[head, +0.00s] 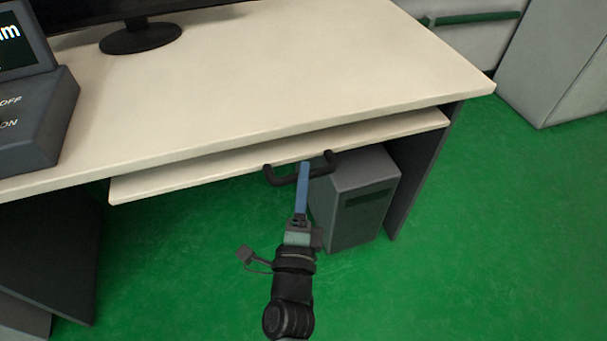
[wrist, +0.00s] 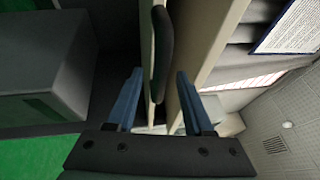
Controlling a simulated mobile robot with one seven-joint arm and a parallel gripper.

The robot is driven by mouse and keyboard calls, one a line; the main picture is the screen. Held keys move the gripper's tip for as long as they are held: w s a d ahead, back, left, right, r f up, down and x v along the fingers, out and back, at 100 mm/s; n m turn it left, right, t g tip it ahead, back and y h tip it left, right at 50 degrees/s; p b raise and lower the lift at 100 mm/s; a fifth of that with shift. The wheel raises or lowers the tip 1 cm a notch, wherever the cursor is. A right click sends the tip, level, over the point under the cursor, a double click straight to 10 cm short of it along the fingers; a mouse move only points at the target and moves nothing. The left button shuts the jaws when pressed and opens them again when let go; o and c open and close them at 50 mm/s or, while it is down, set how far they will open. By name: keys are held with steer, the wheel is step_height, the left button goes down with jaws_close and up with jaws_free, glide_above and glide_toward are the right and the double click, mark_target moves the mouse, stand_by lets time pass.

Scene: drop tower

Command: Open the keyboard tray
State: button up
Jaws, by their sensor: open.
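The keyboard tray (head: 220,164) is a pale board under the desktop; only a narrow front strip shows. A black bow handle (head: 272,178) is fixed to its front edge. My gripper (head: 304,168) reaches up to the handle from the front, with its blue fingers at the middle of the bar. In the wrist view, the jaws of my gripper (wrist: 157,92) are open, one blue finger on each side of the handle (wrist: 162,50). The handle lies between the finger lines, with gaps on both sides; I cannot tell how deep it sits.
The cream desk (head: 300,75) carries a monitor stand (head: 140,36) and a dark box with ON and OFF labels (head: 38,120). A grey computer case (head: 355,200) stands below the tray, right of my gripper. The green floor (head: 480,240) in front is clear.

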steer(key=shift+x, duration=0.9)
jaws_close()
stand_by(0.9)
